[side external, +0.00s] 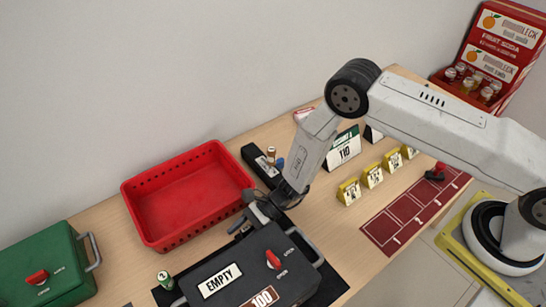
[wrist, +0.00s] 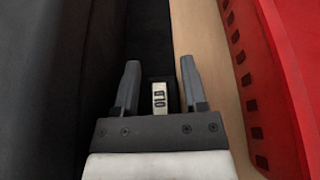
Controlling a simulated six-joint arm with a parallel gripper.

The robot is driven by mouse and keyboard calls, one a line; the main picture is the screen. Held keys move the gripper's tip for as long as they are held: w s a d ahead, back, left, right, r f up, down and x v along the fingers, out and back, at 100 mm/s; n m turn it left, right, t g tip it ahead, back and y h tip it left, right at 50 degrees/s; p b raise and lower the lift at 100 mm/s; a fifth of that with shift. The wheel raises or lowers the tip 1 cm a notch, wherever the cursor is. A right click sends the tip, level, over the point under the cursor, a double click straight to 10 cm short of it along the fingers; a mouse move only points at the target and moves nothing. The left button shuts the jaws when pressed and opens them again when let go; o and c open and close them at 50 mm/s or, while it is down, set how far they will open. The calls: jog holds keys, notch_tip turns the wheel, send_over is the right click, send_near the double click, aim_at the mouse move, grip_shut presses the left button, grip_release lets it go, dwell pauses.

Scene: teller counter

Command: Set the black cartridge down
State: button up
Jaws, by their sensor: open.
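My gripper (wrist: 160,82) is open, with one finger on each side of a small dark piece with a pale label (wrist: 160,97), which looks like the black cartridge. A gap shows beside the label; I cannot tell whether either finger touches the piece. In the side view my gripper (side external: 254,217) points down between the black box marked EMPTY (side external: 236,268) and the red basket (side external: 153,228). The cartridge cannot be made out clearly there, being small and dark beside the fingers.
The red basket is empty. A black mat (side external: 331,285) lies under the black box. A green box (side external: 58,270) stands at left. A dark holder (side external: 251,155) with small items stands behind my gripper. Yellow numbered stands (side external: 349,191) and a dark red marked strip (side external: 385,231) lie right.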

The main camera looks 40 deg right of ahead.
jog(key=v, duration=1.2)
dwell(0.5)
jog(key=shift+s+d+r+n, duration=0.2)
jog(key=shift+r+n, duration=0.1)
jog(key=shift+r, duration=0.1)
jog(key=s+d+r+n+t+h, duration=0.1)
jog(key=s+d+r+n+h, duration=0.4)
jog(key=d+r+n, duration=0.3)
jog(key=s+d+r+n+t+h, duration=0.1)
jog(key=s+d+r+n+h, duration=0.4)
jog(key=d+r+n+h, duration=0.3)
jog(key=shift+s+d+r+n+t, duration=0.25)
jog(key=shift+d+r+n, duration=0.45)
jog(key=shift+d+r, duration=0.65)
jog(key=shift+a+r, duration=0.1)
jog(key=shift+a, duration=0.05)
